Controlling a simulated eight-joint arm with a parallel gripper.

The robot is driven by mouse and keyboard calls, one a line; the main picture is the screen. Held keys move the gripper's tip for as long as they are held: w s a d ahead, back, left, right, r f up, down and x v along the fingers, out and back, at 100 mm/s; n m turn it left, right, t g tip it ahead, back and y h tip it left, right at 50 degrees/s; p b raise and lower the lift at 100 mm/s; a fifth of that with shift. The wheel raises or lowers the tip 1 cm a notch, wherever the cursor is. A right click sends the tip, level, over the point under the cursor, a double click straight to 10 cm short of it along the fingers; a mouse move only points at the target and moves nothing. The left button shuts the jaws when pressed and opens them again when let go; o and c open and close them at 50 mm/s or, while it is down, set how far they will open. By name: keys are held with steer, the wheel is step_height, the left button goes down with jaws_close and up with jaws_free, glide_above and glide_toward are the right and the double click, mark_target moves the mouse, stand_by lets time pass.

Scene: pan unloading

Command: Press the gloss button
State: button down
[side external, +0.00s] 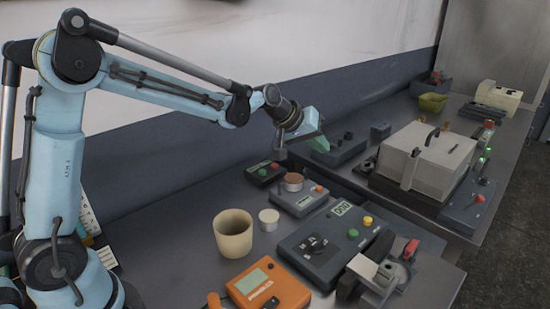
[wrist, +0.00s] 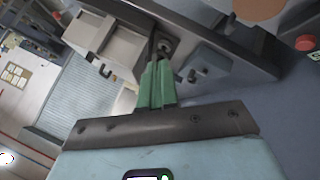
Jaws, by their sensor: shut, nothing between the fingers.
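My gripper (side external: 320,146) has green fingers and hangs above the bench near its back edge, tilted down. In the wrist view its fingers (wrist: 157,68) are together and hold nothing. I cannot read which button is the gloss one. A grey box (side external: 299,203) carries a copper-coloured disc (side external: 293,181) and a small orange-red button (side external: 319,188). A dark box (side external: 264,174) behind it has red and green buttons. My gripper is apart from both boxes. In the wrist view a red button (wrist: 305,43) shows at the right edge beside a green label.
A beige cup (side external: 233,236) and a pale round puck (side external: 269,217) stand left of the grey box. A larger dark panel (side external: 315,268), an orange meter (side external: 266,287) and a clamp-like device (side external: 372,278) are in front. A large pale box (side external: 425,158) stands at right.

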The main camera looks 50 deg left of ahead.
steer(key=shift+f, duration=0.15)
glide_above(315, 192)
steer(key=shift+f, duration=4.25)
steer(key=shift+f, duration=0.15)
steer(key=shift+f, duration=0.3)
steer(key=shift+f, duration=0.5)
steer(key=shift+r, duration=0.95)
steer(key=shift+r, duration=2.5)
